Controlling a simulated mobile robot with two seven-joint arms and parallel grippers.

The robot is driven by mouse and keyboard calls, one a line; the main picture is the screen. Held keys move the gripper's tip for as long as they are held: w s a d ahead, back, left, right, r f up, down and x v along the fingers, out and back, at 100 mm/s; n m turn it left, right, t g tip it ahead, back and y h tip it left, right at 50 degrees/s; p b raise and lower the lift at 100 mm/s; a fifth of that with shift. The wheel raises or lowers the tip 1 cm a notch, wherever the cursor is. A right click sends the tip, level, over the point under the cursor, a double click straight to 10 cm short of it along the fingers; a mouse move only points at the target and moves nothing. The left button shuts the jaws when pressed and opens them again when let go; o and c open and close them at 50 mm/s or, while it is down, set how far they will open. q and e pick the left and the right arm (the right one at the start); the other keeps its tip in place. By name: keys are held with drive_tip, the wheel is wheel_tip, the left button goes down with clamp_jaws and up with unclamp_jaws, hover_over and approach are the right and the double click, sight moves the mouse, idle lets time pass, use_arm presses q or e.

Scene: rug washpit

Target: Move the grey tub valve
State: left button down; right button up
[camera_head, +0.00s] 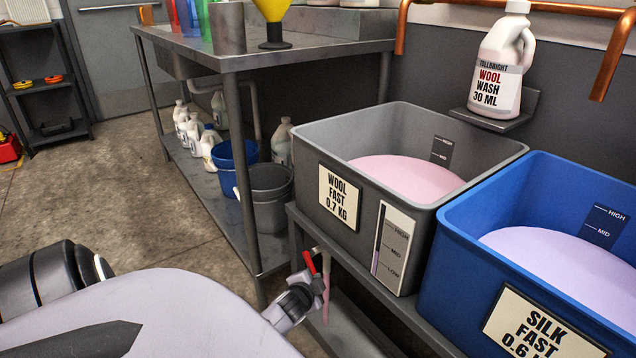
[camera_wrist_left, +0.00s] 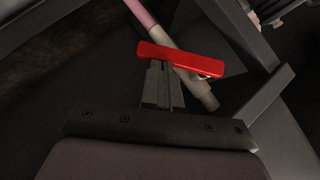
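The grey tub (camera_head: 300,150) holds pinkish liquid and carries a WOOL FAST 0.7 KG label. Its valve, with a red lever (camera_head: 309,263), sits low at the tub's near left corner. A pink strand, a stream or a hose, hangs below it. My left gripper (camera_head: 312,287) is right at the lever. In the left wrist view, the red lever (camera_wrist_left: 180,59) lies across the tips of my left gripper (camera_wrist_left: 162,66), whose fingers are close together. The lever seems to touch the tips rather than sit between them. A pale pipe (camera_wrist_left: 196,88) runs behind it. My right gripper is not in view.
The blue tub (camera_head: 470,262) stands right of the grey one on the same rack. A steel table (camera_head: 290,55) with buckets and bottles on its lower shelf stands behind the valve. A wool wash bottle (camera_head: 497,65) sits on a wall shelf. Floor at left is clear.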

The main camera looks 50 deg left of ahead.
use_arm(q)
drive_tip(key=shift+w+a+f+b, duration=0.1)
drive_tip(key=shift+a+f+b, duration=0.4)
drive_tip(key=shift+f, duration=0.25)
drive_tip(key=shift+a+f+b, duration=0.35)
drive_tip(key=shift+a+f, duration=0.1)
drive_tip(key=shift+f, duration=0.3)
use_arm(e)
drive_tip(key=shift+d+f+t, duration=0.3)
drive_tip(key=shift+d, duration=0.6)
use_arm(q)
drive_tip(key=shift+a+f, duration=0.1)
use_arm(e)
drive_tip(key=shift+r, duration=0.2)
